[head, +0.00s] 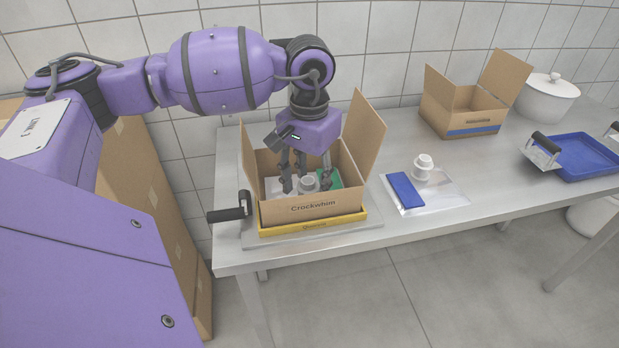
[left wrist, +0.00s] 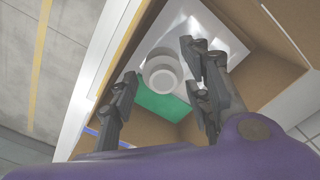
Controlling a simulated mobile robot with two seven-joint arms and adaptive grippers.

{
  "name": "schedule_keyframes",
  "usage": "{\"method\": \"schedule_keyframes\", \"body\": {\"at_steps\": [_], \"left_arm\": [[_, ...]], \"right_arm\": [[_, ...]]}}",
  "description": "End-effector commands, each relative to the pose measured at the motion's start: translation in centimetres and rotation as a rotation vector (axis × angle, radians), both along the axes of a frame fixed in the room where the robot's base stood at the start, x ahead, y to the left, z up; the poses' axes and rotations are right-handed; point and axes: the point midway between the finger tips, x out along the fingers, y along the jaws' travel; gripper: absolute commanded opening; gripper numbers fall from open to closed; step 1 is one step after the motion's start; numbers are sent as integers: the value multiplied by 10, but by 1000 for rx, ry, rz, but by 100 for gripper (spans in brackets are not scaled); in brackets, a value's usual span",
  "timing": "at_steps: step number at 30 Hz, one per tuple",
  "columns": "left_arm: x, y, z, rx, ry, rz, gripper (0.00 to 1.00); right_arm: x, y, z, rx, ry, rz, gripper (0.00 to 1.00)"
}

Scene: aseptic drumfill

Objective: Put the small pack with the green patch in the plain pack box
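The small pack (head: 273,184) lies inside an open cardboard box (head: 300,209) marked "Crockwhim" with a yellow lower band. It has a clear film body, a green patch (head: 330,177) and a white round spout (head: 308,184). My left gripper (head: 306,187) points down into this box, its fingers open on either side of the spout. In the left wrist view, the spout (left wrist: 163,72) is between the spread fingers, and the green patch (left wrist: 158,101) shows beside it; I cannot tell whether they touch it. My right gripper is not in view.
An open cardboard box with a blue band (head: 472,129) stands further right. A clear pack with a blue patch (head: 405,189) and white spout lies on the steel table (head: 345,250). A blue tray (head: 585,158) and a white lidded pot (head: 547,98) are at right.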

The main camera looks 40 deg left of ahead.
Motion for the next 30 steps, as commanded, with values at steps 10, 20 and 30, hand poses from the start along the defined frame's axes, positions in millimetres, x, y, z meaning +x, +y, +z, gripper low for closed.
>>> {"method": "schedule_keyframes", "body": {"at_steps": [10, 20, 30], "left_arm": [[0, 0, 4, 0, -2, 0, 49], [2, 0, 61, 1, -6, 0, 49], [1, 0, 117, -1, -1, -1, 49]], "right_arm": [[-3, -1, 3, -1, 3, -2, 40], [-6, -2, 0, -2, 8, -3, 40], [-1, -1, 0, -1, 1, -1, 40]]}}
